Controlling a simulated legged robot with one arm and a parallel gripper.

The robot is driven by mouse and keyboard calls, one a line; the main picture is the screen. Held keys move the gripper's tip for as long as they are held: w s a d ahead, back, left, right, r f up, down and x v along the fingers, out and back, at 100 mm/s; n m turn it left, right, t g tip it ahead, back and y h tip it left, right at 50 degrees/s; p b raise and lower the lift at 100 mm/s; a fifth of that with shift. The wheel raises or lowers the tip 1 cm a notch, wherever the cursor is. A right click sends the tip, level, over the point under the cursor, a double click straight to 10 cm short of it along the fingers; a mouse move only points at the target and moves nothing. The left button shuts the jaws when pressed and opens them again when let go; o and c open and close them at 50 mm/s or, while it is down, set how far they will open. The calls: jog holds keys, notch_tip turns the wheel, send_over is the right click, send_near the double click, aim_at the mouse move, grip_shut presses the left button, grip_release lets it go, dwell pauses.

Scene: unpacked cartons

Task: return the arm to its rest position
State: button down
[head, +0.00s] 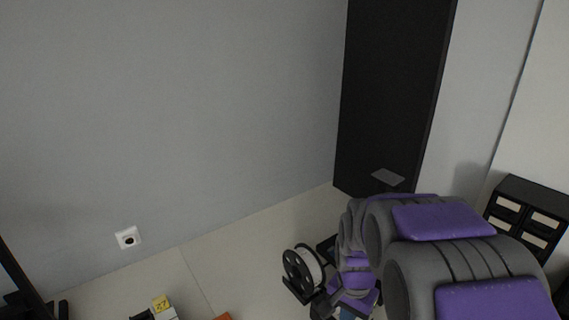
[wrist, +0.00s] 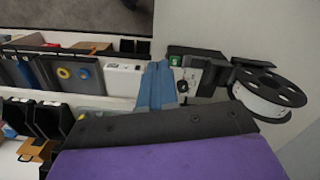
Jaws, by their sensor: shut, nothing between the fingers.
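My arm (head: 440,255), grey with purple pads, reaches from the lower right corner of the head view towards the bottom centre. In the wrist view the blue fingers of my gripper (wrist: 157,66) lie side by side, shut and empty, beyond the dark and purple wrist body. In the head view the gripper is mostly hidden by the arm and the lower picture edge.
A black reel with a white core (head: 303,268) stands close beside my arm; it also shows in the wrist view (wrist: 268,92). A tall black panel (head: 390,100) and a drawer unit (head: 528,215) stand behind. Bins (wrist: 45,118) fill the wrist view's left.

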jog(key=s+r+n, duration=0.3)
jog(key=s, duration=0.9)
jog(key=s+r+n+g, duration=0.1)
jog(key=s+n, duration=0.3)
jog(key=s, duration=0.8)
jog(key=shift+s+r+n, duration=0.3)
jog(key=shift+s+r, duration=0.05)
jog(key=shift+r, duration=0.55)
